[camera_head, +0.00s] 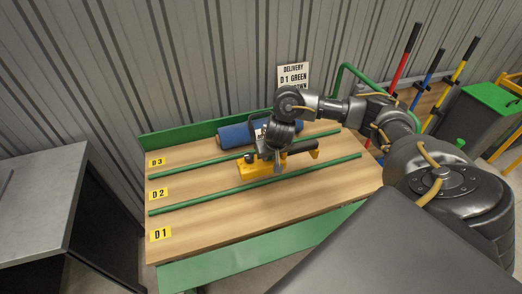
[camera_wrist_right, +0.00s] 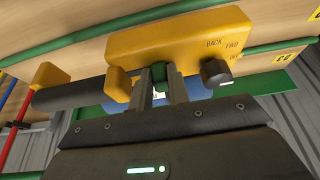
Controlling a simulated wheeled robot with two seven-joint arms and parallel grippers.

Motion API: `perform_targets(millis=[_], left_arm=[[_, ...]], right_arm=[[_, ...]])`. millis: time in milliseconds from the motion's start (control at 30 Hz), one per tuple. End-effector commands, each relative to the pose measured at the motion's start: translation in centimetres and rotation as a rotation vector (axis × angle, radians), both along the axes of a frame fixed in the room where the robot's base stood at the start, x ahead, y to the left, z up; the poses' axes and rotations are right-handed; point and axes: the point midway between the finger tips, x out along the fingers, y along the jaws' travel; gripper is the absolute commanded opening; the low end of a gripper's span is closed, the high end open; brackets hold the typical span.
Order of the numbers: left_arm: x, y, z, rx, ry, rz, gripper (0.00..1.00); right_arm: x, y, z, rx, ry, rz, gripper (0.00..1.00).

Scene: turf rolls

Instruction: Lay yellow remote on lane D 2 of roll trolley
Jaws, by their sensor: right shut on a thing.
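The yellow remote (camera_head: 232,171) has a dark handle and a black knob. In the head view it is over lane D 2 of the roll trolley (camera_head: 200,225), between the two green rails. In the right wrist view the remote (camera_wrist_right: 180,42) fills the upper middle, with BACK and FWD lettering. My right gripper (camera_head: 279,165) is shut on the remote; its two fingers (camera_wrist_right: 161,84) also show in the wrist view, against the remote's edge. I cannot tell whether the remote touches the lane. My left gripper is not in view.
A blue roll (camera_head: 235,134) lies in lane D3 behind the remote. Lane D1 at the front is bare. A grey-topped table (camera_head: 40,195) stands at left. A delivery sign (camera_head: 293,75) is at the back. Long coloured handles (camera_head: 405,55) and a green-lidded bin (camera_head: 492,98) stand at right.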

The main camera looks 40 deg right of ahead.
Motion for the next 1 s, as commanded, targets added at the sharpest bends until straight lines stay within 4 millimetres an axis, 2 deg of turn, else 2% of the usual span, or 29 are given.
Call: perform_targets(millis=[33,167,200,400,733,800,1000], left_arm=[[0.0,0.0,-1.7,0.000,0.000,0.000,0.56],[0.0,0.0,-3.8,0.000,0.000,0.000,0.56],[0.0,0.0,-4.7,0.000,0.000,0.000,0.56],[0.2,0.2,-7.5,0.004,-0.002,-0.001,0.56],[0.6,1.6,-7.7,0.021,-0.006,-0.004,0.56],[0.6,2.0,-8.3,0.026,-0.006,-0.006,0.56],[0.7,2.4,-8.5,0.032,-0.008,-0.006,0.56]], right_arm=[[1.4,-0.3,-1.5,0.003,-0.002,-0.007,0.00],[4.6,-1.1,-3.0,0.005,-0.002,-0.007,0.00],[5.3,-1.3,-4.0,0.004,0.000,-0.004,0.00],[7.8,-2.1,-6.9,0.003,0.000,-0.002,0.00],[9.0,-2.4,-7.5,0.000,-0.002,0.001,0.00],[9.3,-2.5,-8.3,0.001,-0.001,-0.001,0.00],[9.3,-2.5,-10.7,0.000,-0.001,0.000,0.00]])
